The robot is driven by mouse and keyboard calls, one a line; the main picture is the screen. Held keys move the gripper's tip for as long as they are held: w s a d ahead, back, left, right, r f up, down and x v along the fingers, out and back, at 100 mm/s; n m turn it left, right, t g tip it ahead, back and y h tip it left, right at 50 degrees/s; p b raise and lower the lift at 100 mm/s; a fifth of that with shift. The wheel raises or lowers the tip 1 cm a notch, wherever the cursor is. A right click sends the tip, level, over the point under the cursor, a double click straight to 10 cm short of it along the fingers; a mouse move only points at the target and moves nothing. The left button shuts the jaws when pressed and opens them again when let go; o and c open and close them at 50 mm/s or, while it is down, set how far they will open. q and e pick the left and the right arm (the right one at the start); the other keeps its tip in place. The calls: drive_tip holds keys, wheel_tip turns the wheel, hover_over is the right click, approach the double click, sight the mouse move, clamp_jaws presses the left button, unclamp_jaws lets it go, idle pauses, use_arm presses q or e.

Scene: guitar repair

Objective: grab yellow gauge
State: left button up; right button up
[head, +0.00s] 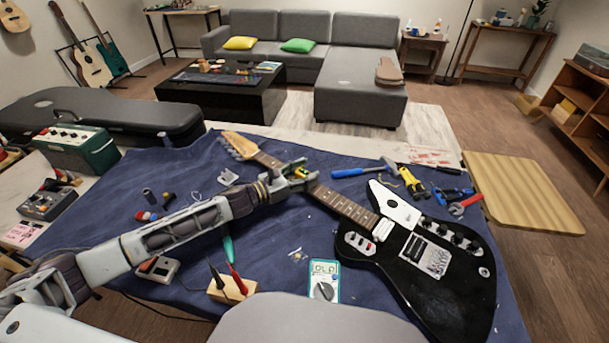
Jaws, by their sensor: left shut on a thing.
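My left arm reaches in from the left over the blue cloth. My left gripper (298,176) is above the neck of the black electric guitar (435,262), near the middle of the cloth. It is shut on a small yellow thing, which I take to be the yellow gauge (301,171). Only a little of the gauge shows between the fingers; the rest is hidden. I cannot tell whether it still touches the guitar neck or cloth. My right gripper is not in view.
A blue-handled hammer (362,171), yellow-and-black pliers (412,183) and a red-ended wrench (464,204) lie right of the gripper. A green amplifier (77,149) stands left.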

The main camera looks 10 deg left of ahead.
use_arm(q)
drive_tip(key=shift+r, duration=0.15)
drive_tip(key=shift+r, duration=0.45)
drive_tip(key=shift+r+p, duration=0.35)
drive_tip(key=shift+r, duration=0.85)
drive_tip(key=shift+s+a, duration=0.2)
drive_tip(key=shift+a, duration=0.05)
drive_tip(key=shift+v, duration=1.15)
approach(303, 173)
drive_tip(key=s+a+r, duration=0.3)
drive_tip(key=s+a, duration=0.2)
drive_tip(key=shift+s, duration=0.15)
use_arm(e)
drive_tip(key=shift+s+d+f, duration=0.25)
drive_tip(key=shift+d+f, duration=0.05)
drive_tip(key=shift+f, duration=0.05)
use_arm(q)
drive_tip(key=shift+a, duration=0.1)
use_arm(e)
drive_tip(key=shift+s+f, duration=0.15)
